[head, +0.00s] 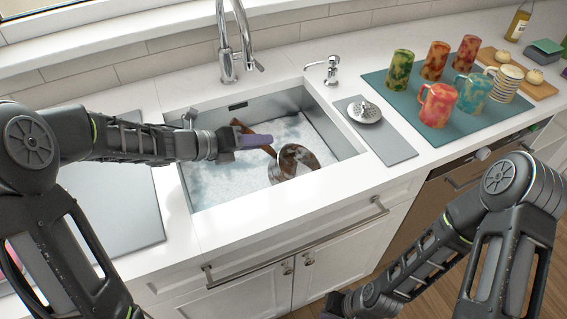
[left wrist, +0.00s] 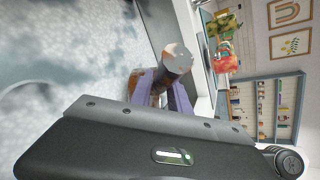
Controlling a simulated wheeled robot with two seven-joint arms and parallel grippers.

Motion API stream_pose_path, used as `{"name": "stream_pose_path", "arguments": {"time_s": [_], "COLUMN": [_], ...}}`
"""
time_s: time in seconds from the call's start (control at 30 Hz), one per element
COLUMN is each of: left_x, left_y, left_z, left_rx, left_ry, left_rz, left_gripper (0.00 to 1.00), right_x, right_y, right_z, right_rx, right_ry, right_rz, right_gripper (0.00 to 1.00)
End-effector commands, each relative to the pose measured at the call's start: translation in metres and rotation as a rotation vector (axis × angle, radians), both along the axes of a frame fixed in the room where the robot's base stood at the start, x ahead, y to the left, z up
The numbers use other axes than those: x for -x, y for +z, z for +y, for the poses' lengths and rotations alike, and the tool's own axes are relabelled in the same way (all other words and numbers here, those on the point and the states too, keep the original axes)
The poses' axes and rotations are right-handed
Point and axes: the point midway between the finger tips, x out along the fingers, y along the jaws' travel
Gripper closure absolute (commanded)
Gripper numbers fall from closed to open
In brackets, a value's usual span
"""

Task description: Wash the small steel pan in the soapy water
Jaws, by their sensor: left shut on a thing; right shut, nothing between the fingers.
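The small steel pan (head: 296,162), with brown stains on it, sits tilted in the soapy water (head: 225,165) of the sink. Its brown handle (head: 238,125) rises toward my left gripper (head: 262,141). The purple fingers of that gripper are shut on the handle, just above the suds. My right gripper (head: 332,306) is at the bottom edge, low in front of the cabinets, mostly cut off, shut and empty.
A faucet (head: 228,60) and soap dispenser (head: 331,70) stand behind the sink (head: 345,150). A grey mat (head: 400,150) with a round steel strainer-like piece (head: 364,112) lies right of it. Several mugs stand on a teal mat (head: 390,82) farther right.

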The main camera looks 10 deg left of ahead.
Motion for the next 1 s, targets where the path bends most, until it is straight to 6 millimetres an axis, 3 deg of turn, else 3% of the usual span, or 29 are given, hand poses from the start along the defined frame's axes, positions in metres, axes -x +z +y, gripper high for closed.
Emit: {"name": "stream_pose_path", "arguments": {"time_s": [0.53, 1.0], "left_x": [0.018, 0.02], "left_y": [0.002, 0.001], "left_z": [0.03, 0.032], "left_rx": [0.001, 0.001], "left_ry": [0.002, 0.0], "left_rz": [-0.002, -0.003], "left_gripper": [1.0, 1.0], "right_x": [0.0, 0.0], "right_y": [0.002, 0.001], "right_z": [0.0, 0.0], "right_rx": [0.0, 0.0], "right_ry": [0.0, 0.0], "right_rz": [0.0, 0.0], "right_gripper": [1.0, 1.0]}}
